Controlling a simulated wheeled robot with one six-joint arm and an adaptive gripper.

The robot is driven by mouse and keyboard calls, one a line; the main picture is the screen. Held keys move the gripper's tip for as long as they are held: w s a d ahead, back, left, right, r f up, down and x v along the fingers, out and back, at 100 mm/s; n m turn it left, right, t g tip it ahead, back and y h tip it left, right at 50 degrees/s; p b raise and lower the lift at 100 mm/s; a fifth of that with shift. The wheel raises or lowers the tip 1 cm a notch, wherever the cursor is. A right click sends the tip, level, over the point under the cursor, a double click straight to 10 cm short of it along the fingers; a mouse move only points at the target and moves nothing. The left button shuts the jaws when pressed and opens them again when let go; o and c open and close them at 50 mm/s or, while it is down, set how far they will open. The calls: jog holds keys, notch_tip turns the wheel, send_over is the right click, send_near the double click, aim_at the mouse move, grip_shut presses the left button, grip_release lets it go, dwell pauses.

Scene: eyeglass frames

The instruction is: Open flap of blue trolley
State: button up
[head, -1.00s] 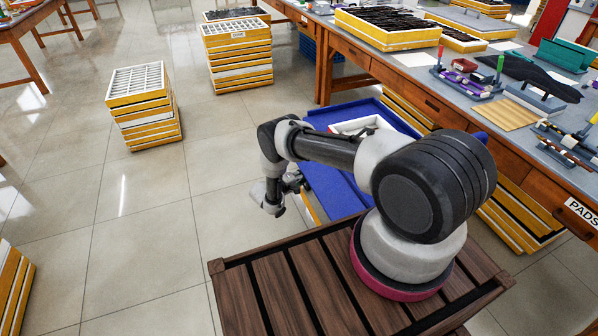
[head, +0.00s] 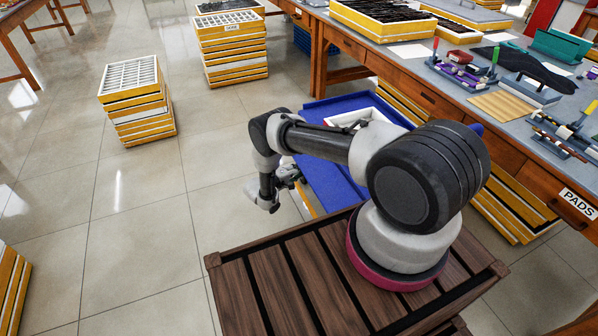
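The blue trolley (head: 332,187) stands on the floor beyond my arm, beside the workbench. Its blue flat parts and a white tray (head: 360,118) on it show behind my arm; the arm hides much of the rest. I cannot tell which blue panel is the flap or how far it is open. My gripper (head: 277,193) hangs at the left of the trolley, beside its left edge. It is small and partly hidden by the arm's end, so its fingers cannot be made out. No contact with the trolley can be seen.
The workbench (head: 420,75) with trays and tools runs along the right. Stacks of yellow-edged trays stand on the floor at the left (head: 135,100) and back (head: 232,50). My slatted wooden top fills the front.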

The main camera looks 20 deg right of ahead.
jog(key=v, duration=1.1)
jog(key=shift+s, duration=0.1)
